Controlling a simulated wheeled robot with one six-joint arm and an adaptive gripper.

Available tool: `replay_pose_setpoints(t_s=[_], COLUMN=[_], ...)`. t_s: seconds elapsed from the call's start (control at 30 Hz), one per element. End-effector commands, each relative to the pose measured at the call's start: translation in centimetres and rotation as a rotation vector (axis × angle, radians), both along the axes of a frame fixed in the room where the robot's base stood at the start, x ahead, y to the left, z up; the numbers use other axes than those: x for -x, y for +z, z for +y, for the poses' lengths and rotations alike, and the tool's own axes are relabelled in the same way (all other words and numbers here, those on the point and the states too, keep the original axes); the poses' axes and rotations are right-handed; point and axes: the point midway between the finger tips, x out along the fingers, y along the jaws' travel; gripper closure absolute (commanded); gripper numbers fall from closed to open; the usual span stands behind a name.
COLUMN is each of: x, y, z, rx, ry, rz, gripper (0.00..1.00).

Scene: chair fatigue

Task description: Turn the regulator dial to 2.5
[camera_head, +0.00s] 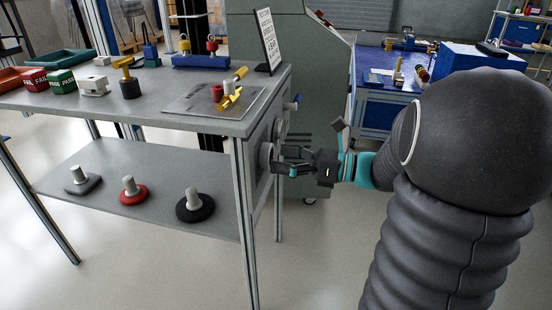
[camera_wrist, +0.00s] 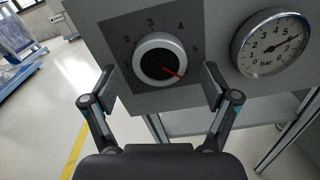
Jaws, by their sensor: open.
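The regulator dial (camera_wrist: 148,61) is a round knob with a silver rim and dark face on a grey panel. Its red pointer aims to the lower right, below the printed 5. Printed numbers 1 to 5 run around its left, top and right. In the head view the dial (camera_head: 265,157) sticks out from the bench's right end. My gripper (camera_head: 279,160) is right in front of it, fingers spread. In the wrist view my gripper (camera_wrist: 160,82) is open, one finger on each side of the dial with visible gaps. The right finger covers some of the scale.
A pressure gauge (camera_wrist: 272,43) marked bar sits right of the dial. The grey bench (camera_head: 200,118) holds several small objects, with weights on its lower shelf (camera_head: 120,205). A blue workbench (camera_head: 375,115) stands behind. The floor (camera_head: 310,260) near my arm is clear.

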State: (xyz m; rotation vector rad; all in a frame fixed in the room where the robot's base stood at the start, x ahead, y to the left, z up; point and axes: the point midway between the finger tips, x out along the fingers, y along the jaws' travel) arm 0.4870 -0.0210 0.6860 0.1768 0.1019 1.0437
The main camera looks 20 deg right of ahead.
Motion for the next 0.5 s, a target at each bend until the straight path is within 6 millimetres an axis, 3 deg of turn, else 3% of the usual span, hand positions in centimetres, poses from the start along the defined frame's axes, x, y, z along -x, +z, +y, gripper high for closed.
replay_pose_setpoints(t_s=[0.2, 0.5], x=[-0.72, -0.81], y=[-0.02, -0.01], z=[1.34, 1.45], rx=[0.0, -0.001], ry=[0.001, 0.0], rz=[0.0, 0.001], gripper=[0.14, 0.14])
